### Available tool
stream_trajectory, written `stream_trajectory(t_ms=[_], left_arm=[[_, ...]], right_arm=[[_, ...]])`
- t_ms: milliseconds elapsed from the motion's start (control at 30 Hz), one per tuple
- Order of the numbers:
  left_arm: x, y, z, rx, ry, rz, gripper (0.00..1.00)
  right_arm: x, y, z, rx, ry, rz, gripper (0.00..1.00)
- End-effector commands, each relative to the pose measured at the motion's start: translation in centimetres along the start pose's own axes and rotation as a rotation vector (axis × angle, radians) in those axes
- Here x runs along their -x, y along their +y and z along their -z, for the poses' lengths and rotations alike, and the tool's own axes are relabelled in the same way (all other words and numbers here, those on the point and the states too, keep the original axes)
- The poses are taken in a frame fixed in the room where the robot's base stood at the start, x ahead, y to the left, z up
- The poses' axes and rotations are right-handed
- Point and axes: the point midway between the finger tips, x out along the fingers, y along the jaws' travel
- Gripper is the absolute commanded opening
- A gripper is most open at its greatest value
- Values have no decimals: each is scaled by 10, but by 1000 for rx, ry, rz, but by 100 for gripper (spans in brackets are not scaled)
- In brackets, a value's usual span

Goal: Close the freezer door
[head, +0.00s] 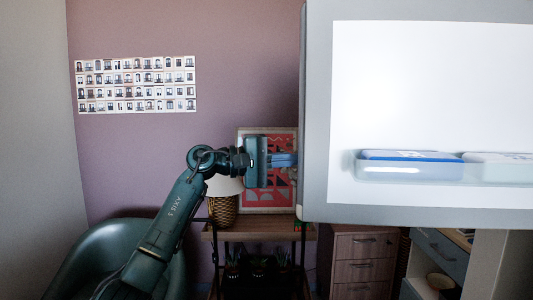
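The freezer door (318,120) fills the right side of the head view, with its inner face towards me. It has a grey frame, a white inner panel (430,90) and a door shelf holding a blue-rimmed box (410,165) and a paler box (498,167). The door stands open. My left gripper (290,160) points right, its fingertips close to the door's left edge. I cannot tell whether they touch it or how far apart the fingers are. My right gripper is not in view. The freezer body is not clearly visible.
A green armchair (75,255) stands at lower left. Behind my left gripper are a lamp (222,205), a framed red picture (265,195) and a wooden shelf (255,234). A drawer cabinet (362,265) stands below the door. A photo poster (136,84) hangs on the purple wall.

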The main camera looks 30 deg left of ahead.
Motion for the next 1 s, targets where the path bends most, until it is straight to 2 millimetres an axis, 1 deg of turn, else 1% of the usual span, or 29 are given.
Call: stream_trajectory(t_ms=[33, 100, 200, 400, 1000], left_arm=[[-9, 4, -2, -1, -2, -2, 0], [-1, 0, -12, -3, 0, 1, 0], [2, 0, -24, -2, 0, 2, 0], [7, 0, -36, 0, 0, 1, 0], [6, 0, -39, 0, 2, 0, 0]], right_arm=[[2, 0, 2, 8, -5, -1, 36], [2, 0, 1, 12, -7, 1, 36], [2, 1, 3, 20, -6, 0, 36], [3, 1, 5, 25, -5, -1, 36], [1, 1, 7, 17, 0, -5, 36]])
